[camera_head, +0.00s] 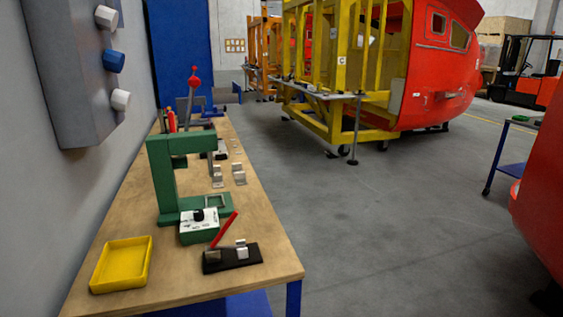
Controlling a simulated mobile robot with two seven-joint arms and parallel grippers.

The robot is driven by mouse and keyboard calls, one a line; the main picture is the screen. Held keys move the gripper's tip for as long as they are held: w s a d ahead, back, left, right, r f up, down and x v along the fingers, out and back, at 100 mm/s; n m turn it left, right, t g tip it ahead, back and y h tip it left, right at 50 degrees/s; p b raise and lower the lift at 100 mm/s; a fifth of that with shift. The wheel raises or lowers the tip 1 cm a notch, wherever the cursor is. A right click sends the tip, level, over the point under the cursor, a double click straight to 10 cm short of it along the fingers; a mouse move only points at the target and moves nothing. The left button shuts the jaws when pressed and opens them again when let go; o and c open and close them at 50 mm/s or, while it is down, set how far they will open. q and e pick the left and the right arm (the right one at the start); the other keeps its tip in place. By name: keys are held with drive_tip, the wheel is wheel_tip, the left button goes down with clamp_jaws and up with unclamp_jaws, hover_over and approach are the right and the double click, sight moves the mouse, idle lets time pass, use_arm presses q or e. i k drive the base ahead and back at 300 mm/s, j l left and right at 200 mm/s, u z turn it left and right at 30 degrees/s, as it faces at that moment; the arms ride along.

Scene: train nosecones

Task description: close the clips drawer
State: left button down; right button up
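I cannot pick out a drawer marked for clips in the head view. A wooden-topped workbench (130,215) runs along the left wall, and a blue part (248,304) shows below its near edge; I cannot tell whether that is a drawer or a shelf. Small metal pieces (238,174) that look like clips or brackets sit on the bench behind the green press. Neither of my grippers is in view.
On the bench stand a yellow tray (104,286), a green press (160,185) and a black fixture with a red lever (232,258). A grey wall box (75,70) hangs at left. A yellow frame (340,95) holds a red nosecone (440,75). The grey floor right of the bench is clear.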

sight(230, 95)
drive_tip(key=i+l+z, duration=0.35)
drive_tip(key=l, duration=0.15)
drive_tip(key=i+l+z, duration=0.6)
drive_tip(key=i+z, duration=0.15)
drive_tip(key=i, duration=0.15)
drive_tip(key=i+j+u, duration=0.15)
drive_tip(key=i+u, duration=0.8)
drive_tip(key=i+l+u, duration=0.3)
drive_tip(key=i+u, duration=0.45)
drive_tip(key=i, duration=1.2)
drive_tip(key=i+l, duration=0.1)
drive_tip(key=i, duration=0.65)
drive_tip(key=i+l, duration=0.1)
drive_tip(key=i, duration=0.6)
drive_tip(key=i+l+u, duration=0.15)
drive_tip(key=i+u, duration=0.15)
drive_tip(key=i, duration=0.15)
drive_tip(key=i+l+u, duration=0.5)
drive_tip(key=i+u, duration=0.15)
drive_tip(key=i+l+u, duration=0.7)
drive_tip(key=k+j, duration=0.05)
drive_tip(key=j, duration=0.05)
